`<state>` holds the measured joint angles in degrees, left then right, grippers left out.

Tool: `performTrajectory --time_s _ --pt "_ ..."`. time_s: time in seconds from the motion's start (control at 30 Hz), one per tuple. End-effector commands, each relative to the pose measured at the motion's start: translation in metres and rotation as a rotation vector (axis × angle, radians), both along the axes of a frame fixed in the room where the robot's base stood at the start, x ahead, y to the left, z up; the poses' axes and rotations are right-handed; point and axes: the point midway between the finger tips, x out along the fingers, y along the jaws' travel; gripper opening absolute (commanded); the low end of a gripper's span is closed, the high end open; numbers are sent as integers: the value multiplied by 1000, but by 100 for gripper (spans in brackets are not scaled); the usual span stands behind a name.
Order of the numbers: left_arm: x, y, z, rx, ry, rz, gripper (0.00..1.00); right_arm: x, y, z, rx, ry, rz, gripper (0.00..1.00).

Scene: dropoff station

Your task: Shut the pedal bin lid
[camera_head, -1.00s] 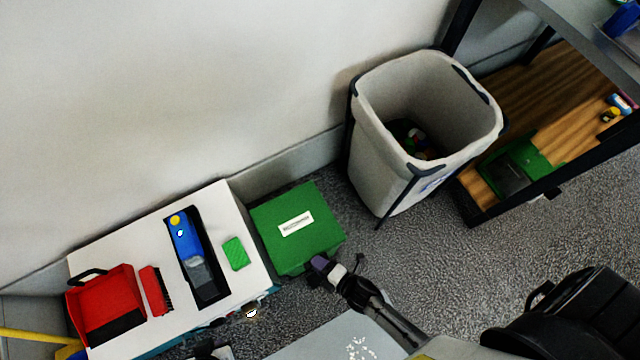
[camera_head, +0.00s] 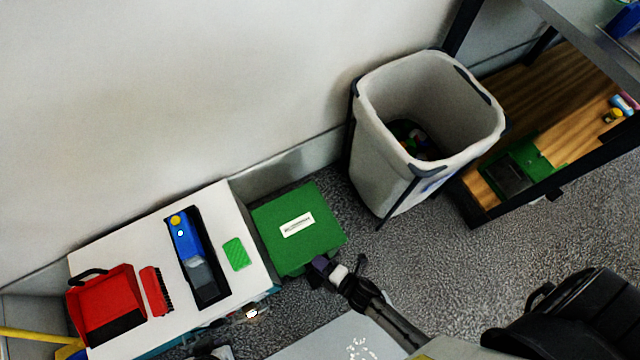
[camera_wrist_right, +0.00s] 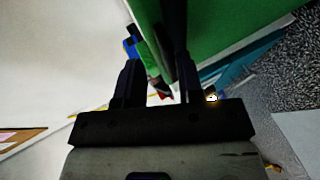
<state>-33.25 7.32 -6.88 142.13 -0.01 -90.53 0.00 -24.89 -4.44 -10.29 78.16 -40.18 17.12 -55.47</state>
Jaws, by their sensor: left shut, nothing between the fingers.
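The green pedal bin lid (camera_head: 290,212), with a white label on it, faces up in the head view beside the white table. I cannot tell whether it is fully down. A narrow green front side shows below it. My right gripper (camera_head: 338,263) is at the lid's near right corner; contact is unclear. In the right wrist view its fingers (camera_wrist_right: 156,85) are apart with nothing held, and a large green surface (camera_wrist_right: 235,25) is close beyond them. My left gripper (camera_head: 212,352) is shut and empty at the bottom edge, partly cut off.
A white table (camera_head: 130,250) left of the bin holds a red dustpan (camera_head: 103,300), a brush, a blue dispenser (camera_head: 184,240) and a green sponge (camera_head: 236,253). A grey open bin (camera_head: 378,165) stands behind right.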

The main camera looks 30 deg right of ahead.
Motion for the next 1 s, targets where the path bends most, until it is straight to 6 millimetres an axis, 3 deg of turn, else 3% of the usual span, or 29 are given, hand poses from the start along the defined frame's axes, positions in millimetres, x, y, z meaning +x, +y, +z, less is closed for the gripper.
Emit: performTrajectory --time_s 0.6,1.0 --pt "0 -4 46 -12 0 9 0 -93 -39 40 -2 3 -1 34" --pt "0 -3 52 -11 1 7 0 -114 -49 46 -1 1 -1 34"
